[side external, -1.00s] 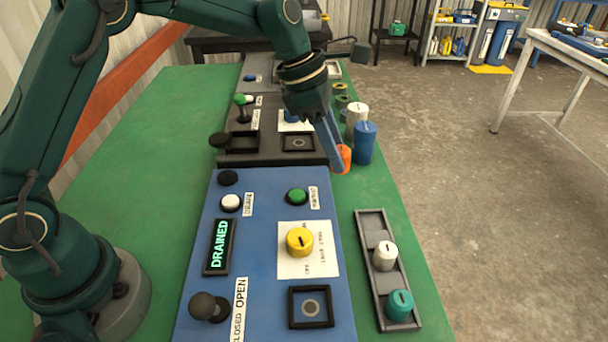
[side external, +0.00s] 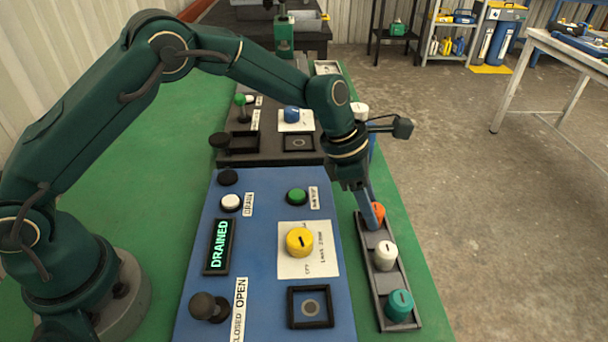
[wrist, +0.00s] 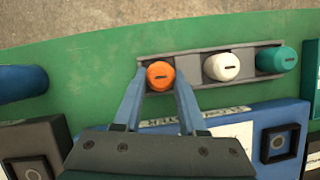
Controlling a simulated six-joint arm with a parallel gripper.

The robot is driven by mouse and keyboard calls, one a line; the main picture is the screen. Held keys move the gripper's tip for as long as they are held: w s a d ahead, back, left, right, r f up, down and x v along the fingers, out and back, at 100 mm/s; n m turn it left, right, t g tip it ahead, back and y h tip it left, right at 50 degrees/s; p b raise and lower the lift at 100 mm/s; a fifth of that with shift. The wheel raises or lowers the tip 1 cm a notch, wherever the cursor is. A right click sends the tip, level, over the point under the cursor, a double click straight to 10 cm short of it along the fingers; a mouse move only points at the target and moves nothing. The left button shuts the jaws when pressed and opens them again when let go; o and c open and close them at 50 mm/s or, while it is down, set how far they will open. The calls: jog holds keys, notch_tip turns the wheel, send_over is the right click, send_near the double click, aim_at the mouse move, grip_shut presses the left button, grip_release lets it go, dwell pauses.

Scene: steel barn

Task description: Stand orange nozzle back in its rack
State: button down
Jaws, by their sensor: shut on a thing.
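The orange nozzle (side external: 378,211) is between the fingers of my gripper (side external: 371,212), at the far slot of the grey rack (side external: 404,267). In the wrist view, the orange nozzle (wrist: 160,76) looks upright over the rack's left end slot, with the blue fingers of my gripper (wrist: 160,82) on either side of it. I cannot tell whether its base touches the slot floor. A white nozzle (side external: 386,255) stands in the middle slot and a teal nozzle (side external: 399,305) in the near slot. The far end of the rack is partly hidden by my gripper.
The blue panel (side external: 260,277) lies left of the rack, with a yellow knob (side external: 299,241) and a display reading DRAINED (side external: 219,247). A blue cylinder (wrist: 22,83) lies left of the rack in the wrist view. Green tabletop (side external: 420,244) is clear right of the rack.

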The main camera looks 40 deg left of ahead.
jog(key=shift+f, duration=0.1)
jog(key=shift+c, duration=2.4)
grip_release()
jog(key=v, duration=1.1)
jog(key=s+a+r+m+t+y, duration=0.2)
jog(key=s+a+r+m, duration=0.45)
jog(key=s+m, duration=0.35)
jog(key=s+a+f+m+t+y, duration=0.1)
jog(key=s+a+m, duration=0.4)
jog(key=s+m, duration=0.6)
jog(key=shift+a+f+m+y, duration=0.25)
jog(key=shift+f+m+y, duration=0.35)
jog(key=shift+m, duration=1.1)
